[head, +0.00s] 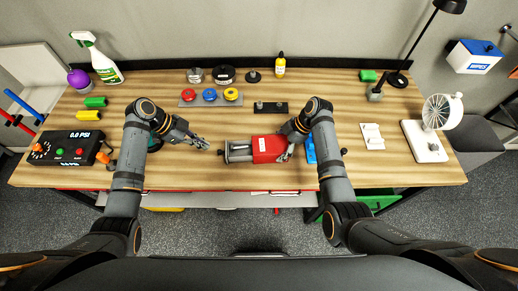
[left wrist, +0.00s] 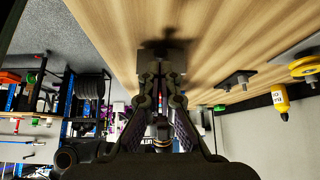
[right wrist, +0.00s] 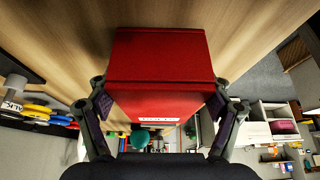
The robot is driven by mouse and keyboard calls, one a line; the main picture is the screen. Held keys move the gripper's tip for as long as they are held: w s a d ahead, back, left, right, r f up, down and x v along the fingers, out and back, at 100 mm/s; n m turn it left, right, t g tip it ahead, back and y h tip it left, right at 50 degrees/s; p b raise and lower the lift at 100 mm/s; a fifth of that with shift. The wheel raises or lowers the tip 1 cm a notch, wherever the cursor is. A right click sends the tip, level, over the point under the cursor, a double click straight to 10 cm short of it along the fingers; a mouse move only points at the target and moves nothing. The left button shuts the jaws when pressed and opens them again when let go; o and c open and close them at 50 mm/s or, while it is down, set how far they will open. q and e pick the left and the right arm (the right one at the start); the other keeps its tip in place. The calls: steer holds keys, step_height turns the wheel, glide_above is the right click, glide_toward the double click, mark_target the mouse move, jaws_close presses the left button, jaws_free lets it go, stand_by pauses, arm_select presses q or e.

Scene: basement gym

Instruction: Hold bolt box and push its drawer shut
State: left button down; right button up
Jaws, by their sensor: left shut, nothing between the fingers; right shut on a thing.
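The red bolt box (head: 270,149) lies on the wooden workbench near the middle of its front part. Its grey drawer (head: 239,150) sticks out of the box's left side, pulled open. My right gripper (head: 288,148) is shut on the box from its right end; in the right wrist view the red box (right wrist: 160,60) fills the space between the fingers. My left gripper (head: 204,144) is shut and empty, left of the drawer with a small gap. In the left wrist view its closed fingers (left wrist: 160,72) point toward a dark shape I cannot make out clearly.
A tray with colored discs (head: 210,97) and a dark plate with pegs (head: 257,108) lie behind the box. A pressure gauge unit (head: 66,148) stands at the left, a white fan (head: 433,125) at the right.

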arm_select(q)
steer(key=shift+x, duration=1.65)
steer(key=shift+a+f, duration=0.2)
steer(key=shift+f, duration=0.4)
steer(key=shift+w+d, duration=0.15)
steer(key=shift+d, duration=2.2)
steer(key=shift+w+d, duration=0.15)
steer(key=shift+d, duration=2.2)
